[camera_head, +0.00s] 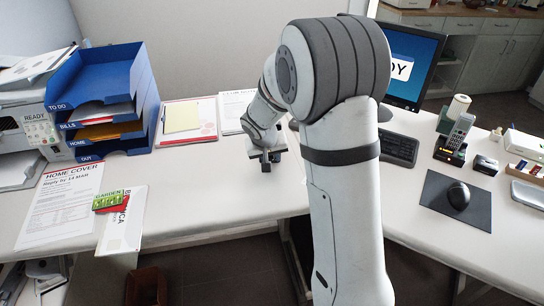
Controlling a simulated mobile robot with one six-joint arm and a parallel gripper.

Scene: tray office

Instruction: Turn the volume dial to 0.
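I cannot make out a volume dial in this view; it may be hidden behind my arm or too small to tell. My gripper (269,160) points down low over the white desk (225,190), just right of the papers in front of the wall. Its dark fingertips are small here, and I cannot tell whether they are apart or touch. I see nothing clearly held between them. My large white arm covers the middle of the view and hides part of the desk and the monitor's left side.
A blue tray stack (110,90) stands beside a printer (30,125) at left. Papers (60,205) lie in front. At right are a monitor (410,65), keyboard (398,149), cordless phone (456,138) and mouse (458,196). Bare desk lies left of my arm.

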